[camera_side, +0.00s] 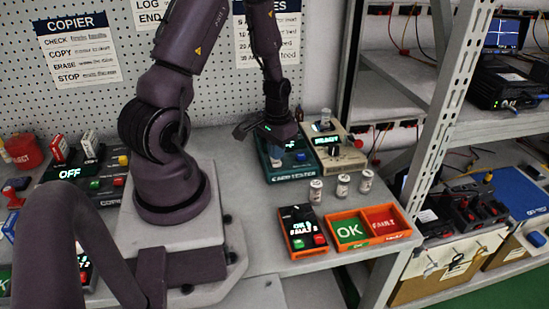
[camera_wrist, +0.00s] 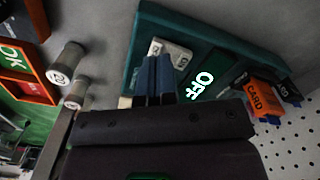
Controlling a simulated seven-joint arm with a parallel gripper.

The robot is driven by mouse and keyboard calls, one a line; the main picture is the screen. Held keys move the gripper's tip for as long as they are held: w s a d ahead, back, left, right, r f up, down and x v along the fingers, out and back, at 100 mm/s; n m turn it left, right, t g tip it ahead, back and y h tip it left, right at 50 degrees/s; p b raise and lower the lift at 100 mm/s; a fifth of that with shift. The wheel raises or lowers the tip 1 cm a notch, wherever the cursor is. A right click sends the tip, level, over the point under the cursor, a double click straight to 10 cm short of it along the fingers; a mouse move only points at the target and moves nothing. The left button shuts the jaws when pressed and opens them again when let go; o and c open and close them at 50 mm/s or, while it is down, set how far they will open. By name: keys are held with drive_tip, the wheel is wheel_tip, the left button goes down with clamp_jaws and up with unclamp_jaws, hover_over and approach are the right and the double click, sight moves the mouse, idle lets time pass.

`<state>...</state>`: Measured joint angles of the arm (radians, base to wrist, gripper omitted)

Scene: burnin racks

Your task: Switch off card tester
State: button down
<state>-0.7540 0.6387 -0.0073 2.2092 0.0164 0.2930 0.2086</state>
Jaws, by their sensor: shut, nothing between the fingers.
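The card tester (camera_side: 292,174) is a teal box with its name on the front edge, on the bench under my gripper (camera_side: 277,147). My gripper and wrist hide part of its top in the side view. In the wrist view the teal tester (camera_wrist: 146,22) carries a lit display (camera_wrist: 200,85) reading OFF. An orange card (camera_wrist: 262,99) marked CARD stands at its right. My gripper (camera_wrist: 154,62) is shut and empty, its tips over the tester beside a pale labelled part (camera_wrist: 178,52). I cannot tell whether they touch it.
A beige device (camera_side: 345,157) showing READY stands right of the tester. Several white vials (camera_side: 343,186) stand in front. A shelf post (camera_side: 450,110) rises at right.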

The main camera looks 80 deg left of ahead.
sight(276, 162)
drive_tip(key=shift+r, duration=2.9)
drive_tip(key=s+d+r+m+t, duration=0.3)
drive_tip(key=d+r+m+t, duration=0.2)
drive_tip(key=d+r, duration=1.6)
drive_tip(key=shift+s+d+r+m+t, duration=0.25)
drive_tip(key=shift+r+m, duration=0.25)
drive_tip(key=shift+r, duration=0.45)
drive_tip(key=shift+a, duration=0.1)
